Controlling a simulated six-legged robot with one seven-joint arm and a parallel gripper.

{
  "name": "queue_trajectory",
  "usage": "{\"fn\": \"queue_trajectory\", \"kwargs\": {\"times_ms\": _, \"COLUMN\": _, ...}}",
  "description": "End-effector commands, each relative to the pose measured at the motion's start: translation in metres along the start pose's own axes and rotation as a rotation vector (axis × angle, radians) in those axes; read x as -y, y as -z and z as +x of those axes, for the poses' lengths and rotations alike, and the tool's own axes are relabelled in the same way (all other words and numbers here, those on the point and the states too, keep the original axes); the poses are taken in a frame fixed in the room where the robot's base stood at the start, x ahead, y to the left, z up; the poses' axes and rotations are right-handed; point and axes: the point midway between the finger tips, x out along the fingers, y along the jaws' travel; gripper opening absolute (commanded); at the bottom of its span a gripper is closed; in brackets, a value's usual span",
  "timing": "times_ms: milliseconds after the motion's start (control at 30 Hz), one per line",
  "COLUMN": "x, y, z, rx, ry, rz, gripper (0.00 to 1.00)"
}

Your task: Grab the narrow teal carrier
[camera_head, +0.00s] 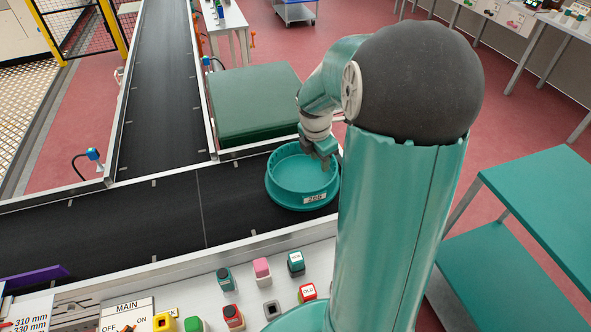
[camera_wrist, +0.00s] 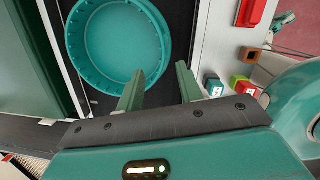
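The teal carrier (camera_head: 296,176) is a round, shallow, empty tub with a small white label on its near side, which seems to read 260. It sits flat on the black conveyor belt. In the wrist view the carrier (camera_wrist: 116,42) fills the upper left. My gripper (camera_wrist: 160,80) is open and empty, with its two green fingers apart. The left fingertip overlaps the carrier's near right rim in this view; the right one is over the belt outside it. I cannot tell whether either touches. In the head view my gripper (camera_head: 325,160) is at the carrier's far right rim, partly hidden by my arm.
The belt (camera_head: 120,225) joins a second belt (camera_head: 165,90) running away. A green block (camera_head: 255,100) stands behind the carrier. A control panel with several coloured buttons (camera_head: 262,268) lies along the near edge. A teal table (camera_head: 545,205) stands at right.

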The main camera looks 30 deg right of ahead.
Motion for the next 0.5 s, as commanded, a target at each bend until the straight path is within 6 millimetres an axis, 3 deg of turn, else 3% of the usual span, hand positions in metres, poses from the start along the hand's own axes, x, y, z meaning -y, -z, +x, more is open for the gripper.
{"fn": "queue_trajectory", "kwargs": {"times_ms": 100, "x": -0.001, "y": -0.013, "z": 0.022, "rx": -0.017, "ry": 0.02, "rz": -0.095, "gripper": 0.36}}
{"fn": "queue_trajectory", "kwargs": {"times_ms": 200, "x": -0.002, "y": -0.018, "z": 0.031, "rx": -0.022, "ry": 0.025, "rz": -0.139, "gripper": 0.36}}
{"fn": "queue_trajectory", "kwargs": {"times_ms": 367, "x": -0.003, "y": -0.018, "z": 0.049, "rx": -0.026, "ry": 0.029, "rz": -0.155, "gripper": 0.36}}
{"fn": "queue_trajectory", "kwargs": {"times_ms": 500, "x": -0.003, "y": -0.017, "z": 0.076, "rx": -0.026, "ry": 0.03, "rz": -0.154, "gripper": 0.36}}
